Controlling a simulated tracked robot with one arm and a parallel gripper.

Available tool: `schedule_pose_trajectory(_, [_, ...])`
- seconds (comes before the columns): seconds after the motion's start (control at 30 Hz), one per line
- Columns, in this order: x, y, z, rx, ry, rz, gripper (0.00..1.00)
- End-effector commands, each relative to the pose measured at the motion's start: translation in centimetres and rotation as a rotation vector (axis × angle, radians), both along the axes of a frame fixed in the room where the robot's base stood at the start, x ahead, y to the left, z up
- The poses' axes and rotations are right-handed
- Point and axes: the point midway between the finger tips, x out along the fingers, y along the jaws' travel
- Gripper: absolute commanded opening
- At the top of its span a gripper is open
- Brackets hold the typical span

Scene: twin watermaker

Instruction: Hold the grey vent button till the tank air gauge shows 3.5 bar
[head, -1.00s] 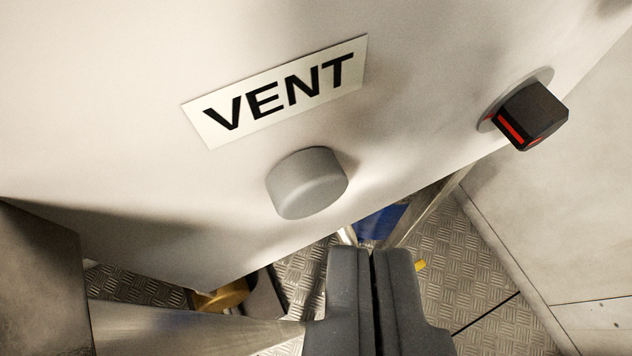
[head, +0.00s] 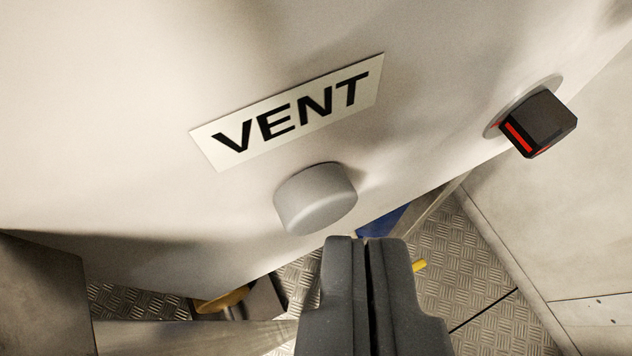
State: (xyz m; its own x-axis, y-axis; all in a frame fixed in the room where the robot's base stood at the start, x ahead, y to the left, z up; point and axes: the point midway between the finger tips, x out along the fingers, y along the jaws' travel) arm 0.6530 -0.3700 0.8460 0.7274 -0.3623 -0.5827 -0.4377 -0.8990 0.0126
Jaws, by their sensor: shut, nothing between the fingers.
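The grey vent button (head: 316,198) is a round cap standing out from the pale panel, under a white label (head: 288,112) reading VENT. My gripper (head: 366,242) is shut and empty, its dark fingers side by side. In the picture its tips are just below and to the right of the button. A gap shows between them, so they appear apart from the button. The tank air gauge is not in view.
A black knob (head: 540,124) with a red stripe sits on the panel (head: 110,120) to the right. Below the panel are patterned metal flooring (head: 470,260), a blue part (head: 382,220) and a yellow round part (head: 222,300). A metal block (head: 45,300) stands lower left.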

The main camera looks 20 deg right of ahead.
Motion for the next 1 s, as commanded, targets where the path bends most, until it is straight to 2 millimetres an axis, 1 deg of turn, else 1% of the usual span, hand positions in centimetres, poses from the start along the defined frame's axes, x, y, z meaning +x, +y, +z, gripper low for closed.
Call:
schedule_pose_trajectory(0.37, [0.05,0.00,-0.02,0.000,0.000,0.000,0.00])
schedule_pose_trajectory(1.0, [0.76,0.05,0.03,0.000,-0.001,0.000,0.00])
